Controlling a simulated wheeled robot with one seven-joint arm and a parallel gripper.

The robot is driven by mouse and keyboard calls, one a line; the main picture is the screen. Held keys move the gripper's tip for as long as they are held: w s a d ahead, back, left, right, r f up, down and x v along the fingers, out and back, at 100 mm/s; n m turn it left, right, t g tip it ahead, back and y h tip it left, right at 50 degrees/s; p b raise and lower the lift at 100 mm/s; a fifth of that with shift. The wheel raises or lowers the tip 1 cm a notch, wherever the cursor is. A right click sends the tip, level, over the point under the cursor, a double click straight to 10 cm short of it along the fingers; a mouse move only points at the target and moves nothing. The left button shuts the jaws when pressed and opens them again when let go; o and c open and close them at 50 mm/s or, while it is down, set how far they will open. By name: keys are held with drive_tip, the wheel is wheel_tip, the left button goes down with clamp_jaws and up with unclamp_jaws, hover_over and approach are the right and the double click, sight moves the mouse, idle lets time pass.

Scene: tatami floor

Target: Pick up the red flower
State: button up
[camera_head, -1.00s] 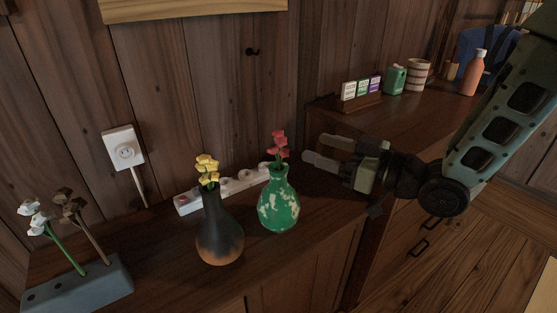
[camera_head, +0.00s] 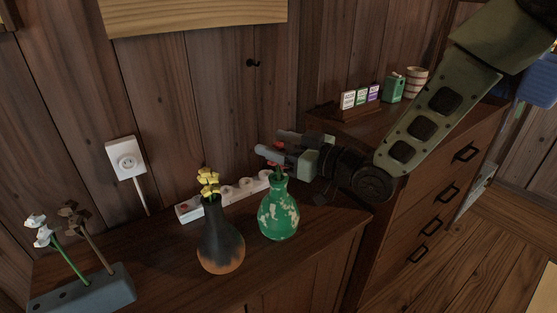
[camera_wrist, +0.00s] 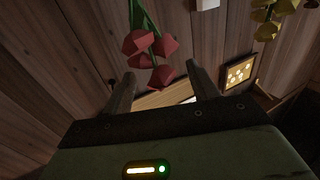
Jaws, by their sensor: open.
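The red flower stands in a green vase (camera_head: 278,212) with pale patches, on the dark wooden cabinet top. In the head view my gripper (camera_head: 267,157) is at the flower's height above the vase and hides most of the bloom. In the wrist view the red flower (camera_wrist: 150,45) hangs with its green stem at the top centre. Its red blooms lie around and between the lines of my two open fingers. The fingers are apart and not closed on the flower. I cannot tell whether either finger touches it.
A dark vase (camera_head: 221,240) with yellow flowers (camera_head: 208,181) stands left of the green vase. A power strip (camera_head: 190,209) lies behind. A grey block (camera_head: 82,291) holds white and brown flowers. A drawer cabinet (camera_head: 440,170) with small boxes stands at right.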

drive_tip(key=c, duration=1)
drive_tip(key=shift+r, duration=0.1)
